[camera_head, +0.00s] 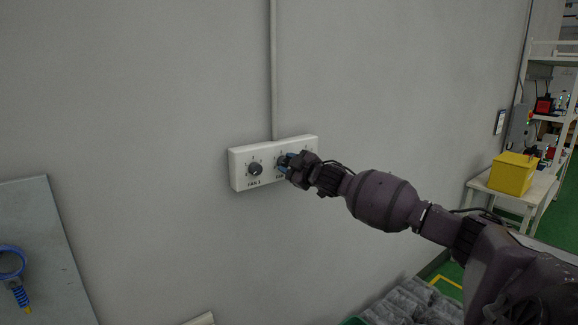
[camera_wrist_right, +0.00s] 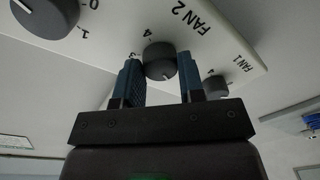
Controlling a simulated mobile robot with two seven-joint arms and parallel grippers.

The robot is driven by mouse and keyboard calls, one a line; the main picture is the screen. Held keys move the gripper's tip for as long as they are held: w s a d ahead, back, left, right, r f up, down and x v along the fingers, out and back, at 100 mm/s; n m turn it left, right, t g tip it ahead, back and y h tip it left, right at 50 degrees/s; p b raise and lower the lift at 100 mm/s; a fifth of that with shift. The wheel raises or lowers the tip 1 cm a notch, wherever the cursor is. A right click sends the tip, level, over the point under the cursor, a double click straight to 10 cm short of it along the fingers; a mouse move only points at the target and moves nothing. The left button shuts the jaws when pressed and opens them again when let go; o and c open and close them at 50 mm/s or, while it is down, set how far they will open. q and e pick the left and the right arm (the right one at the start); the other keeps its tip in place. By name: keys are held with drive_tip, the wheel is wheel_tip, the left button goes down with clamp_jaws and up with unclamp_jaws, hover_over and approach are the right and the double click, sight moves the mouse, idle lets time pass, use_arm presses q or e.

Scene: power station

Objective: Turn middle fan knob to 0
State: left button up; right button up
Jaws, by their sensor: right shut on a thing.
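A white fan switch panel (camera_head: 238,176) is fixed to the grey wall. The FAN 1 knob (camera_wrist_right: 215,86) is just right of the fingers. My left gripper is out of view.
A conduit (camera_head: 273,70) runs up the wall from the panel. A grey board (camera_head: 45,235) with a blue-handled tool is at the lower left. A yellow box (camera_head: 513,173) stands on a white table at the right. The wall around the panel is clear.

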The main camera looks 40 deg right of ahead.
drive_tip(key=n, duration=0.5)
drive_tip(key=shift+g, duration=0.3)
drive_tip(key=n, duration=0.5)
drive_tip(key=shift+r+h, duration=0.1)
drive_tip(key=shift+h, duration=0.2)
drive_tip(key=shift+n, duration=0.3)
drive_tip(key=o, duration=0.9)
drive_tip(key=shift+s, duration=0.15)
